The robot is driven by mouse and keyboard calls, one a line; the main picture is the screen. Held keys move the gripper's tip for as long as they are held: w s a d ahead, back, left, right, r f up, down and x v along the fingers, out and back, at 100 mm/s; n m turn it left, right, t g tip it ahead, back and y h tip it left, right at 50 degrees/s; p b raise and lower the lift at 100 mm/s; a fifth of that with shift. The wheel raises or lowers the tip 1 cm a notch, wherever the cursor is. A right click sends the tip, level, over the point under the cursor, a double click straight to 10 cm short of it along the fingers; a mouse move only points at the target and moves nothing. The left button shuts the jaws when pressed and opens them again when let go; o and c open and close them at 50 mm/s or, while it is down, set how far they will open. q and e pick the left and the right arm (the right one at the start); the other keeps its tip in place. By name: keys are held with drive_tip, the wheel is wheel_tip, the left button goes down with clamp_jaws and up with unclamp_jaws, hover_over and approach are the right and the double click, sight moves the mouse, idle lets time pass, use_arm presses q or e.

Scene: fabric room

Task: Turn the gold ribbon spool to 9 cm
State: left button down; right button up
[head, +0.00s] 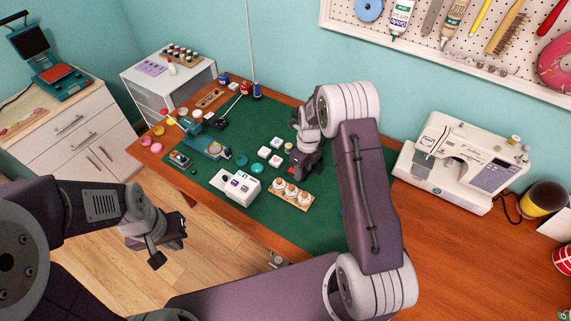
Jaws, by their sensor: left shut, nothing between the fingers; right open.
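A wooden strip (274,196) holds a row of three small round white-and-brown pieces (291,190) on the green mat. They may be spools; they are too small to tell which, if any, is the gold ribbon spool, and no cm scale is readable. My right gripper (302,174) is open, pointing down over the mat just behind this row, apart from it in the picture; its height is unclear. My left gripper (168,246) is shut and empty, out over the floor in front of the table.
A white device (235,187) with a small display stands left of the strip. White blocks (277,150), a teal tool (207,143) and several small coloured items lie further back and left. A sewing machine (458,162) stands right.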

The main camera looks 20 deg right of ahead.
sight(305, 193)
drive_tip(key=s+f, duration=0.1)
drive_tip(key=f, duration=0.2)
drive_tip(key=s+f+p, duration=0.1)
drive_tip(key=f, duration=0.2)
drive_tip(key=s+f, duration=0.1)
drive_tip(key=f, duration=0.1)
drive_tip(key=shift+s+f+p, duration=0.3)
drive_tip(key=shift+f+p, duration=0.1)
drive_tip(key=shift+s+f, duration=0.15)
drive_tip(key=shift+f, duration=0.1)
use_arm(q)
drive_tip(key=r, duration=0.1)
drive_tip(key=s+r, duration=0.1)
drive_tip(key=r, duration=0.1)
drive_tip(key=shift+s+a+r, duration=0.15)
drive_tip(key=shift+s+a, duration=0.05)
drive_tip(key=shift+s, duration=0.2)
drive_tip(key=shift+w, duration=0.1)
use_arm(e)
drive_tip(key=shift+f, duration=0.1)
drive_tip(key=shift+w, duration=0.2)
clamp_jaws()
